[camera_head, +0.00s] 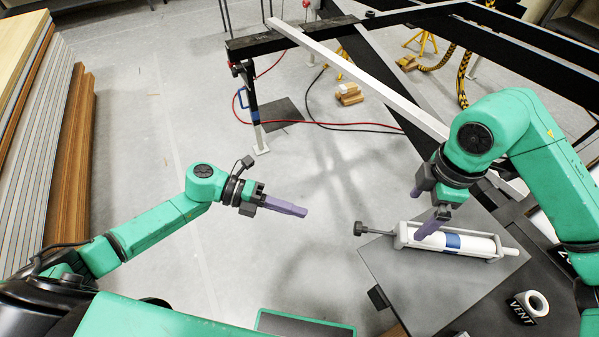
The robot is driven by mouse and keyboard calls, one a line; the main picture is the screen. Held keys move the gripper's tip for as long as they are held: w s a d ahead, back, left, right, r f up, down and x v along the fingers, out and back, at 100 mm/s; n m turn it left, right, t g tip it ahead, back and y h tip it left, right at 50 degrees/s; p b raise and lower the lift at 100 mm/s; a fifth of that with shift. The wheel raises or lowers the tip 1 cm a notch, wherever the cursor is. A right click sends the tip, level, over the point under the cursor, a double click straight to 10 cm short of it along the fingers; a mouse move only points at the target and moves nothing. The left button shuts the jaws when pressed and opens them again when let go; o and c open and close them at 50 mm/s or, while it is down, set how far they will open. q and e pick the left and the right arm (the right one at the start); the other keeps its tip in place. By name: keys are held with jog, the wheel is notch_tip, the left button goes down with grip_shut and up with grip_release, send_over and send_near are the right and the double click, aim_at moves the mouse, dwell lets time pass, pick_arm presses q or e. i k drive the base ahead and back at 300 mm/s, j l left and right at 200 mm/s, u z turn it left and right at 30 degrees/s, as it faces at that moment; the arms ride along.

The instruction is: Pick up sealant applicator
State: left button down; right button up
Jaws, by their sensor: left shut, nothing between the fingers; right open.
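The sealant applicator (470,243) is a white tube with a blue band, in a light frame with a black plunger handle at its left end. It lies on a grey tabletop (400,284) at the lower right. My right gripper (428,212) is open, with purple fingers, over the left part of the applicator. The fingers overlap its frame in the picture; I cannot tell whether they touch it. My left gripper (300,211) is shut and empty, over the open floor, left of the table.
A roll labelled VENT (528,306) stands at the table's right. The black chassis frame (290,40) with a long pale bar (365,82) crosses behind my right arm. Stacked boards (50,130) stand at far left. Red and black cables lie on the floor behind.

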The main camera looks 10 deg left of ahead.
aim_at(490, 249)
jog(key=j, duration=1.5)
